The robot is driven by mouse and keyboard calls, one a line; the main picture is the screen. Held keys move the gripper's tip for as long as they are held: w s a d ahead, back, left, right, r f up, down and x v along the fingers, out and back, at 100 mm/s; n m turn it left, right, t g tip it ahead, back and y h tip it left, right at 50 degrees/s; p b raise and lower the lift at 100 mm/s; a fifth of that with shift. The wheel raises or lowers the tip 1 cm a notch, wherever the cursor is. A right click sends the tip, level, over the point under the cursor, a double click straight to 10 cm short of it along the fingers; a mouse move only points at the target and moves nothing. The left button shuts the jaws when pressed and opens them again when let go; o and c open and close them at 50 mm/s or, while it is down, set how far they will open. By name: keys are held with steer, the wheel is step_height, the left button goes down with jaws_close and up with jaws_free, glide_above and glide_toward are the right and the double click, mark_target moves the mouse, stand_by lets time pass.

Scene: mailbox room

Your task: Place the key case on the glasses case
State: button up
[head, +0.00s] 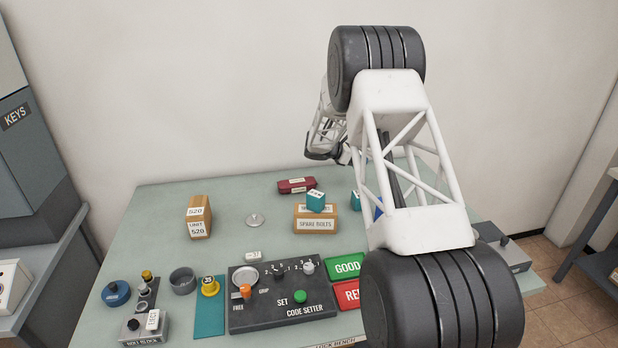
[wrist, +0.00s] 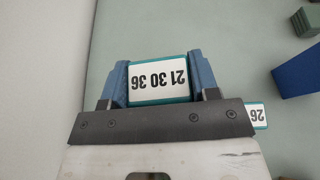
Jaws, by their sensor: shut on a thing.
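My gripper (wrist: 164,84) is shut on a small teal block (wrist: 161,101) with a white label, reading "21 30 36" upside down in the wrist view. Blue fingers press its two sides. I cannot tell for certain whether this block is the key case. A dark red, long case (head: 297,185) with small labels lies at the back of the bench; it looks like the glasses case, but its labels are too small to read. In the head view my gripper and the held block are hidden, apparently behind my arm.
A second teal block (wrist: 258,116) and a blue piece (wrist: 300,73) lie right of my gripper in the wrist view. Another teal block (head: 316,201) stands on the spare bolts box (head: 315,224), just in front of the red case. A code setter panel (head: 284,310) fills the front.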

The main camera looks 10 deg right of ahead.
steer(key=w+a+r+n+t, duration=0.2)
steer(key=a, duration=0.9)
steer(key=w+a+r+n+t, duration=0.2)
steer(key=w+a+t, duration=0.1)
steer(key=a, duration=0.9)
steer(key=shift+y, duration=0.4)
glide_above(298, 180)
steer(key=shift+f, duration=3.15)
steer(key=shift+f, duration=0.1)
steer(key=shift+f, duration=1.75)
steer(key=shift+f, duration=0.1)
steer(key=o, duration=1)
steer(key=shift+c, duration=0.2)
